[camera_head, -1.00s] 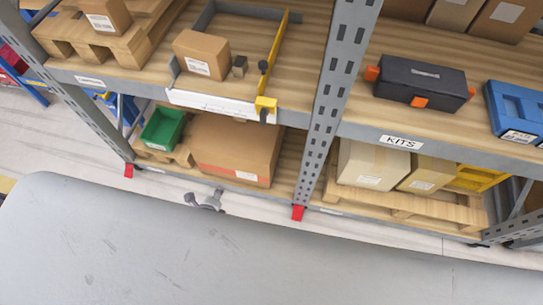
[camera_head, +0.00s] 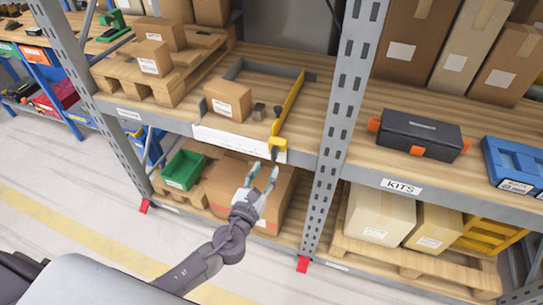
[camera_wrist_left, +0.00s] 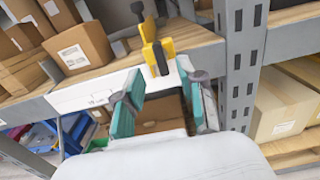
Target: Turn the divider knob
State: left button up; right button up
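The yellow divider (camera_head: 290,100) stands on the middle shelf. A dark knob (camera_head: 277,111) sits on it, and its yellow front end (camera_head: 277,143) hangs over the shelf edge with a small dark piece at its face. In the left wrist view the yellow front end (camera_wrist_left: 157,45) is above and between the fingers, with the dark knob (camera_wrist_left: 137,12) behind it. My left gripper (camera_head: 262,174) is open and empty, just below and in front of that end, apart from it; its teal-padded fingers also show in the wrist view (camera_wrist_left: 158,82). My right gripper is not in view.
A white label strip (camera_head: 238,142) runs along the shelf edge. A grey upright post (camera_head: 345,110) stands right of the divider. A brown box (camera_head: 228,97) and a small dark block (camera_head: 258,111) lie left of it. A larger carton (camera_head: 228,187) is below, behind the gripper.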

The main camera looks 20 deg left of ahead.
aim_at(273, 156)
pick_arm(q)
jog(key=shift+w+d, duration=0.1)
jog(key=shift+w, duration=2.7)
grip_shut()
